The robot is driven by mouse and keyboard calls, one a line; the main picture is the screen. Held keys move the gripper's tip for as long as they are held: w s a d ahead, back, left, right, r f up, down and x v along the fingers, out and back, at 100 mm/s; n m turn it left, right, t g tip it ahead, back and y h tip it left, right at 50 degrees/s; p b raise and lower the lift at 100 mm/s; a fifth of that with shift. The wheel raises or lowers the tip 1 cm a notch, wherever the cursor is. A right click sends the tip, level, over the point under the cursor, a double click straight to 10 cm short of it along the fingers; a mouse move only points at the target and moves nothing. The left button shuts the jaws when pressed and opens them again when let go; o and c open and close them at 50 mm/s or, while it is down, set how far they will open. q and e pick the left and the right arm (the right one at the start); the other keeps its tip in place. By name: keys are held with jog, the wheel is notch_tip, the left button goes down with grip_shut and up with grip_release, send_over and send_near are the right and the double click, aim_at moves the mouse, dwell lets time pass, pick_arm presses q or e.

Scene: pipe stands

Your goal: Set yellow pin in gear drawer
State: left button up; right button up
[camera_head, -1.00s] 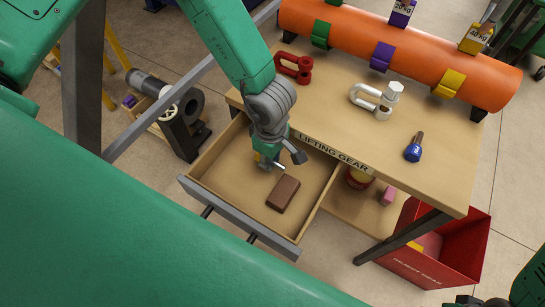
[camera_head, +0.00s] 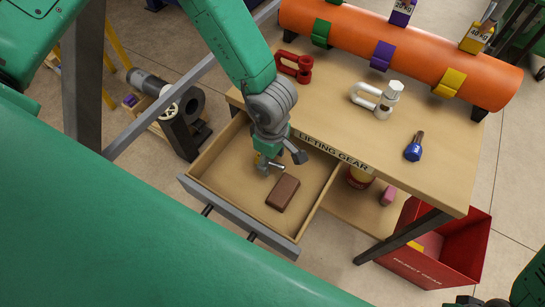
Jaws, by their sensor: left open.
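The open gear drawer (camera_head: 219,172) juts out below the table edge marked LIFTING GEAR. My left gripper (camera_head: 281,163) reaches down into it, with its jaws open and its fingers spread. A brown block (camera_head: 283,193) lies on the drawer floor just below the gripper. Part of my right arm shows at the bottom right corner, and its jaws are not clear.
On the table (camera_head: 340,130) are a red shackle (camera_head: 293,67), a pale shackle (camera_head: 377,99) and a blue-headed pin (camera_head: 413,152). An orange pipe (camera_head: 400,50) with coloured clamps lies along the back. A red bin (camera_head: 440,252) stands at the right. The drawer's left part is clear.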

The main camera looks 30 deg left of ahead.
aim_at(272, 162)
pick_arm(q)
jog(key=shift+r, duration=3.75)
pick_arm(e)
jog(key=shift+s, duration=0.1)
pick_arm(q)
jog(key=shift+r, duration=0.1)
pick_arm(e)
jog(key=shift+r, duration=0.15)
